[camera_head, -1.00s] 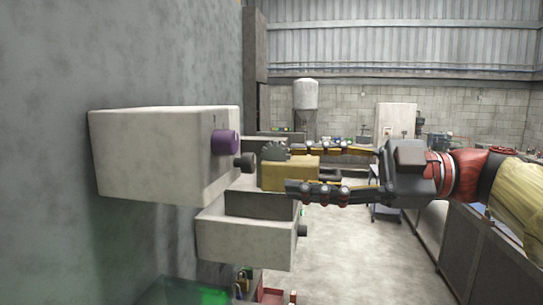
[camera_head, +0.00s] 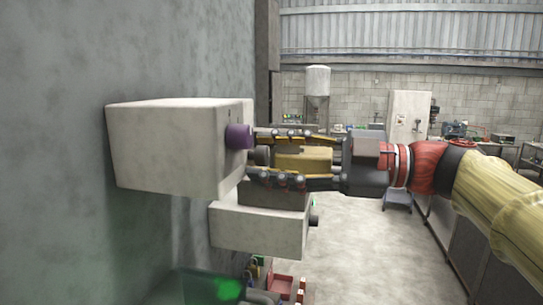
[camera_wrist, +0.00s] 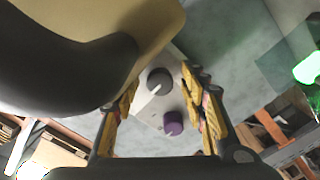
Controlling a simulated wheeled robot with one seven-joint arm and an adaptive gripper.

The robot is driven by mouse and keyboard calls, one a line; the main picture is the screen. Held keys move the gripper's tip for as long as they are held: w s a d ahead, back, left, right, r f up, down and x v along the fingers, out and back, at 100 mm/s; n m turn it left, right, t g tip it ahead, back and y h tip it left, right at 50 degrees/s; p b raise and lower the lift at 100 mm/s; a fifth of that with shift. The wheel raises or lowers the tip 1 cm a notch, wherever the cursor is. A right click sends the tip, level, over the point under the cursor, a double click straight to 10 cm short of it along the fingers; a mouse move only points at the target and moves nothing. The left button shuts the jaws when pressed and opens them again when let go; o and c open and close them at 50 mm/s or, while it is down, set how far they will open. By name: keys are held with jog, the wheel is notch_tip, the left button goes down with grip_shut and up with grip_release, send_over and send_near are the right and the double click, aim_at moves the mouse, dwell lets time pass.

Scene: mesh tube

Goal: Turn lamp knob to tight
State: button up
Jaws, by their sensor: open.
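A pale box (camera_head: 165,150) is fixed to the grey wall and carries two knobs on its front face. One is a purple knob (camera_head: 239,137); the other is a dark knob (camera_head: 262,156). In the wrist view the dark knob (camera_wrist: 160,80) shows a pale pointer line, and the purple knob (camera_wrist: 173,123) sits below it. I cannot tell which one is the lamp knob. My gripper (camera_head: 254,153) is open and points at this face. In the wrist view its fingers (camera_wrist: 161,88) lie either side of the dark knob; contact is not clear.
A yellow block (camera_head: 303,160) shows between the fingers; its depth is unclear. A second pale box (camera_head: 255,228) with a small dark knob sits lower on the wall. A green light (camera_head: 228,288) glows below. Open floor (camera_head: 365,250) lies to the right.

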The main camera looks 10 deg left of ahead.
jog(key=shift+c, duration=1.1)
grip_shut()
